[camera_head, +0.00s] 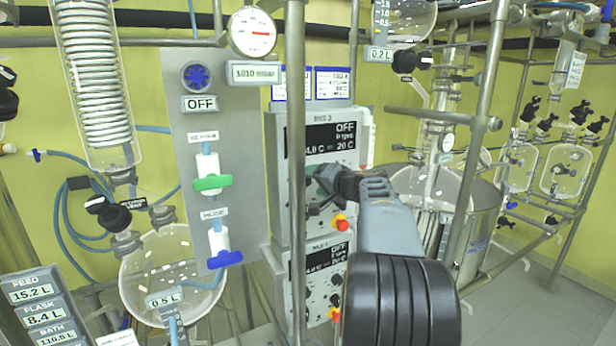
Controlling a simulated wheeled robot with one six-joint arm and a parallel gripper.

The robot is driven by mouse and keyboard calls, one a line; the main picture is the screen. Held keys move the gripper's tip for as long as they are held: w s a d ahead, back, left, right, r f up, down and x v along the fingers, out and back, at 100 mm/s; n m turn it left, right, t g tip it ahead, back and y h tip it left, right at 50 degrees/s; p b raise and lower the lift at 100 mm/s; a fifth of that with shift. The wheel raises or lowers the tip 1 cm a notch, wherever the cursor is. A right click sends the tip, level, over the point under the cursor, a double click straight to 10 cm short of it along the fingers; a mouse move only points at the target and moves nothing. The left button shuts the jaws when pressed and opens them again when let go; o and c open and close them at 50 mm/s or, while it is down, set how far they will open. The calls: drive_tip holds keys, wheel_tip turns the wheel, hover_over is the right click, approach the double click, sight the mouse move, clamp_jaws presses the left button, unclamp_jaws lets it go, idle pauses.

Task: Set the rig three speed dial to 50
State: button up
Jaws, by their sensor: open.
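The upper control box (357,122) stands behind a vertical steel post, and its small label appears to read RIG 3. Its black display (331,139) shows OFF and small figures, including what looks like 20 C; the rpm figure is too small to read surely. My gripper (320,182) is open at the box's front panel, just below the display. It covers part of the panel, and the speed dial cannot be made out behind it. I cannot tell whether the fingers touch a knob.
The steel post (295,70) stands just left of my gripper. A red and yellow stop button (341,222) sits below it. A second control box (325,262) is underneath, also showing OFF. A steel vessel (480,228) stands to the right, and a grey valve panel (247,150) to the left.

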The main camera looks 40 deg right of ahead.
sight(307, 181)
drive_tip(key=shift+p+x, duration=0.4)
drive_tip(key=shift+x, duration=1.45)
drive_tip(key=shift+c, duration=0.5)
drive_tip(key=c, duration=0.8)
drive_tip(key=shift+f, duration=0.1)
